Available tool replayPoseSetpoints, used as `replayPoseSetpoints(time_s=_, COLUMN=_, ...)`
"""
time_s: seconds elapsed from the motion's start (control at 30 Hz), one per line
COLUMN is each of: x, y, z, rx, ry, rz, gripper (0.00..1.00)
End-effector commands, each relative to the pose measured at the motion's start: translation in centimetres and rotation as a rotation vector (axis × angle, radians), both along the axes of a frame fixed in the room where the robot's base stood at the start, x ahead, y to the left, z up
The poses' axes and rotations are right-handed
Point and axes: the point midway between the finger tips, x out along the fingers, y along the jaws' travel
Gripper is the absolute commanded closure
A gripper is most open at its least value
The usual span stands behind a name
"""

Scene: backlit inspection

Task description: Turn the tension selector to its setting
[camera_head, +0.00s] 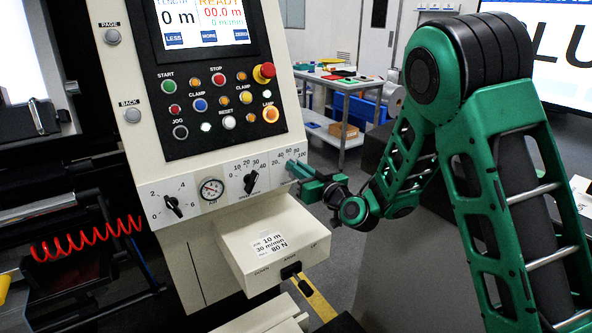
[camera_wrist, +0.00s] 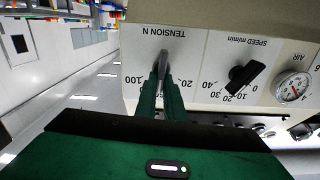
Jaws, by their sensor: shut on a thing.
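The tension selector is the rightmost dial on the machine's pale strip in the head view, with a scale up to 100 (camera_head: 293,154). In the wrist view, which is upside down, its knob (camera_wrist: 166,58) sits under the label "TENSION N". The two green fingers of my gripper (camera_wrist: 161,82) are shut on this knob, one on each side. In the head view my gripper (camera_head: 298,169) reaches the dial from the right and hides the knob, so the exact pointer setting cannot be told. A card (camera_head: 269,243) below reads 10 m, 30 m/min, 80 N.
The black speed knob (camera_head: 251,182) is close beside the tension dial; it also shows in the wrist view (camera_wrist: 243,78). An air gauge (camera_head: 211,189) and another knob (camera_head: 174,206) are further left. A box (camera_head: 262,228) with a black lever juts out below. Buttons are above.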

Motion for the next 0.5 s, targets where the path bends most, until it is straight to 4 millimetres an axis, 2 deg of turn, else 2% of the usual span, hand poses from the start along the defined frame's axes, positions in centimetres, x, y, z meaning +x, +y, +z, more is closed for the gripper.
replayPoseSetpoints(time_s=0.5, x=0.27, y=-0.56, z=-0.19, rx=0.276, ry=0.188, rz=-0.002, gripper=1.00)
